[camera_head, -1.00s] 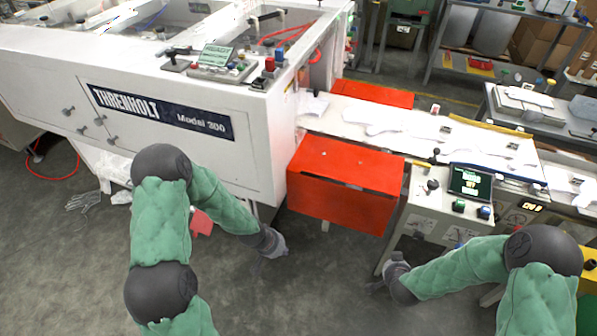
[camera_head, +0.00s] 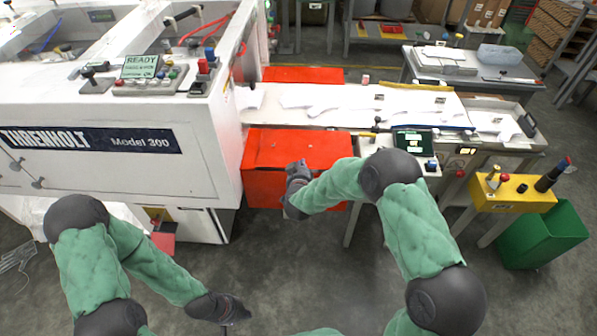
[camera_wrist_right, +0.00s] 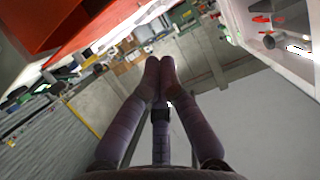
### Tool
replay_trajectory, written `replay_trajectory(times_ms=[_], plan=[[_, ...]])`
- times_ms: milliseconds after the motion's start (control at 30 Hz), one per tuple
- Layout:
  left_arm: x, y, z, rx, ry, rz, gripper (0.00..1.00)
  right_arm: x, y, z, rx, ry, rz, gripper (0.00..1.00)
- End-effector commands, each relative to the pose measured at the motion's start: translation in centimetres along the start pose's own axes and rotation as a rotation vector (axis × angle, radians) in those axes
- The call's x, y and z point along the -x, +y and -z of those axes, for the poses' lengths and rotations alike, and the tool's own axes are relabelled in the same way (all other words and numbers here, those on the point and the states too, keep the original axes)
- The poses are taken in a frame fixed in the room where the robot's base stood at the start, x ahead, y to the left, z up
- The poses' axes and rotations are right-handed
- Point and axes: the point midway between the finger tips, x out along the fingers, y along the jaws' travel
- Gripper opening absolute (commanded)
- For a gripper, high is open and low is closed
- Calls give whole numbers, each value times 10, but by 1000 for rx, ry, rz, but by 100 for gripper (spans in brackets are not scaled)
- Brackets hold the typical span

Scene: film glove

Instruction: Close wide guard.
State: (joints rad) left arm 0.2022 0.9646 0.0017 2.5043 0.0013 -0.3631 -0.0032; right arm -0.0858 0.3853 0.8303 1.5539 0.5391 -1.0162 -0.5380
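A wide red guard (camera_head: 270,150) sits at the near side of the conveyor, right of the white machine, with a flat top and a front face below. A narrower red guard (camera_head: 303,75) shows on the conveyor's far side. My right gripper (camera_head: 297,172) overlaps the wide guard's front in the head view; I cannot tell whether it touches. In the right wrist view its fingertips (camera_wrist_right: 160,62) meet with nothing between them, and a red panel (camera_wrist_right: 60,22) fills the upper left. My left gripper (camera_head: 236,312) hangs low over the floor; its fingers are too small to read.
The white machine (camera_head: 100,180) stands left, with a control panel and a READY screen (camera_head: 140,67) on top. A small control console (camera_head: 412,140), a yellow button box (camera_head: 512,193) and a green bin (camera_head: 540,235) are right. Floor below is open.

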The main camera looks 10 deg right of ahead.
Motion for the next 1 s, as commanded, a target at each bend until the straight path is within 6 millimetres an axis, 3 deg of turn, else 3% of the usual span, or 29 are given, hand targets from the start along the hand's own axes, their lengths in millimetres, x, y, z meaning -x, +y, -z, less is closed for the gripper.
replay_trajectory(times_ms=[300,600,1000], plan=[[-19,-7,1,0,0,0,0,-57,0,-7,1,-2,0,0],[-30,-11,2,0,0,0,0,-62,0,-37,1,-1,1,0],[-30,-11,2,0,1,0,0,-63,0,-39,0,-1,1,0]])
